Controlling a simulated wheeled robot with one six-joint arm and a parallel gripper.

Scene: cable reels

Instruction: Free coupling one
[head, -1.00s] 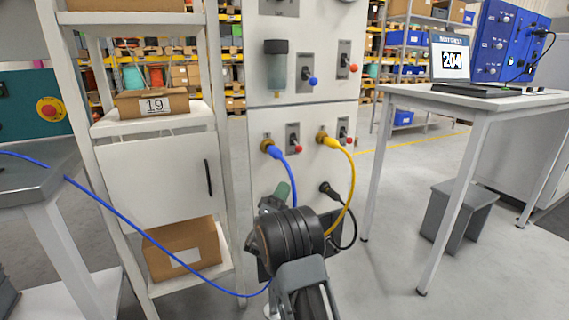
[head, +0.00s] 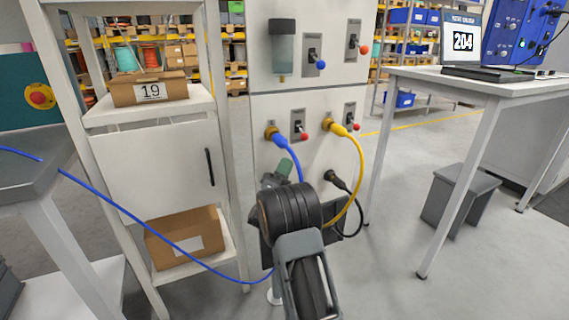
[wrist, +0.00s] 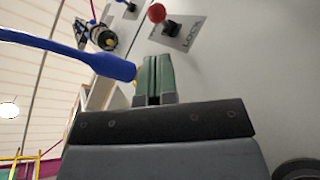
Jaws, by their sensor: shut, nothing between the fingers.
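A grey-white panel (head: 345,105) faces me. A blue coupling (head: 276,136) is plugged into its left brass socket, and its blue cable bends down. A yellow coupling (head: 341,128) is in the socket to the right, and a black one (head: 331,177) sits lower. I see no number on any coupling. My gripper (head: 285,166) is just below the blue coupling, partly hidden by my arm. In the wrist view its green fingers (wrist: 153,75) are shut and empty. The blue coupling (wrist: 115,67) lies just left of them; whether they touch I cannot tell.
A red-knobbed lever (head: 300,131) stands between the blue and yellow couplings; its red knob (wrist: 157,13) shows above my fingers. A shelf unit (head: 160,165) with boxes stands left. A white table (head: 500,85) with a monitor stands right. The blue cable (head: 135,217) crosses low in front of the shelf.

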